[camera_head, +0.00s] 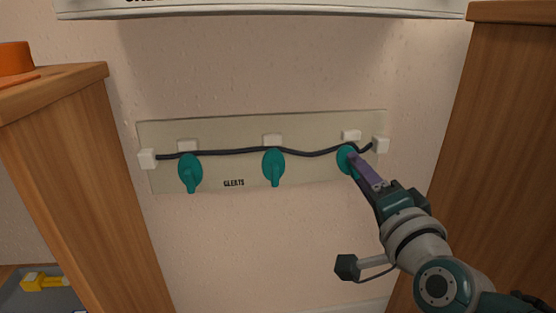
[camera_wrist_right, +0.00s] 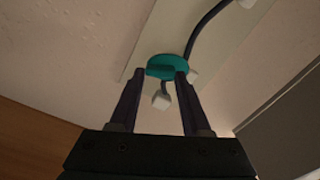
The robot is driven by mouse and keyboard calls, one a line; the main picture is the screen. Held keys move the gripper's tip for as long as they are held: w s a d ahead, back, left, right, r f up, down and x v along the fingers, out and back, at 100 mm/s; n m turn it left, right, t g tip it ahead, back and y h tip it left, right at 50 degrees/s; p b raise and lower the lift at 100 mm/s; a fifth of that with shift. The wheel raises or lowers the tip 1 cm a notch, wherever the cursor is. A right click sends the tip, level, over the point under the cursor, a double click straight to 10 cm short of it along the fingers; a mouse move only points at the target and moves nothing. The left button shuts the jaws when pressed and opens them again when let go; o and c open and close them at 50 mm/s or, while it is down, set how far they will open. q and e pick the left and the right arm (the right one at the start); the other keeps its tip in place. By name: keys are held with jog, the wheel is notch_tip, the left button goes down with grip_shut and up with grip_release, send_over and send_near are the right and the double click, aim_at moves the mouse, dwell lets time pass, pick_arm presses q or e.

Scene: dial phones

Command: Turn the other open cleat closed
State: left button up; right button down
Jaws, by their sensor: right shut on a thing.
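Three teal cleats sit in a row on a beige wall panel (camera_head: 225,135), with a dark cord running along them. The left cleat (camera_head: 190,172) and the middle cleat (camera_head: 274,166) have their handles pointing down. My right gripper (camera_head: 352,157) is at the right cleat (camera_head: 344,160), shut on it, and partly covers it, so its handle direction is hard to tell in the head view. In the right wrist view, the teal cleat (camera_wrist_right: 168,67) lies between the fingertips of my right gripper (camera_wrist_right: 160,78). My left gripper is not in view.
White blocks hold the cord at the panel's left end (camera_head: 148,159) and right end (camera_head: 381,145). Wooden cabinets stand at left (camera_head: 70,150) and right (camera_head: 510,140). A white shelf edge (camera_head: 270,10) runs above. Wall below the panel is mostly clear.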

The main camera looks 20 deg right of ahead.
jog(key=shift+m, duration=1.6)
jog(key=shift+c, duration=1.8)
grip_release()
jog(key=shift+s, duration=0.1)
jog(key=p+v, duration=0.3)
jog(key=v, duration=0.6)
jog(key=shift+s, duration=0.4)
